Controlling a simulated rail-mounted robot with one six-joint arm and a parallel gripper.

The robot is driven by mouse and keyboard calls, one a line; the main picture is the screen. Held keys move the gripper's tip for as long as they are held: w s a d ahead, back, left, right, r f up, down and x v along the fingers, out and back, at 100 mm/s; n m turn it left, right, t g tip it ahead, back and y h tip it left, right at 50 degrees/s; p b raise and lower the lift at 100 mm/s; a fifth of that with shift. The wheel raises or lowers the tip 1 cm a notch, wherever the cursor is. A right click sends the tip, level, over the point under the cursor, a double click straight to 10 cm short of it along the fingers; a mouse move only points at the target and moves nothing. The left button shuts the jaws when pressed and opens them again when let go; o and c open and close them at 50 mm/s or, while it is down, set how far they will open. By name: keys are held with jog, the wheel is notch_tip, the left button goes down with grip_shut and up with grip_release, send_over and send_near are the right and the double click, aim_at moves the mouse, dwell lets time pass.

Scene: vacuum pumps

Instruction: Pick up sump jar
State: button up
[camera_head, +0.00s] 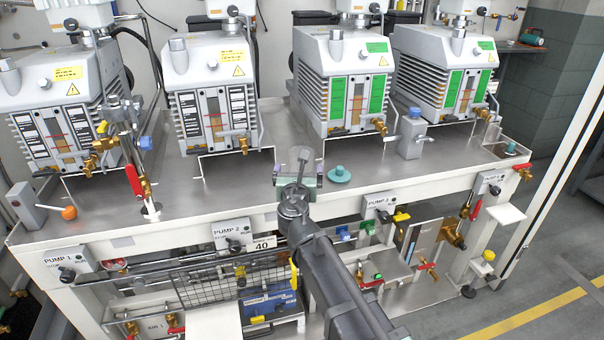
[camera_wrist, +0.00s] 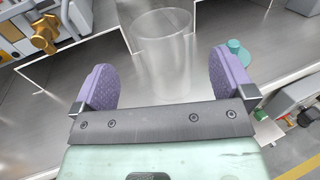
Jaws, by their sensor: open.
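The sump jar is a clear, open cylinder on the metal bench top. In the wrist view the jar (camera_wrist: 163,50) stands ahead of my gripper (camera_wrist: 165,78), its lower part showing in the gap between the two purple finger pads. The pads are wide apart and touch nothing that I can see. In the head view the jar (camera_head: 301,156) is faint, just beyond my gripper (camera_head: 298,176), which partly hides it. Whether the jar is fully between the fingers I cannot tell.
A teal knobbed cap (camera_head: 338,174) lies right of the jar. Several pumps stand behind, the nearest (camera_head: 343,80) having green labels. Brass valves (camera_head: 138,160) stand left.

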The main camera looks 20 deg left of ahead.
jog(key=x, duration=0.7)
jog(key=shift+w+d+f, duration=0.1)
jog(key=shift+w, duration=0.1)
jog(key=shift+s, duration=0.1)
jog(key=c, duration=1)
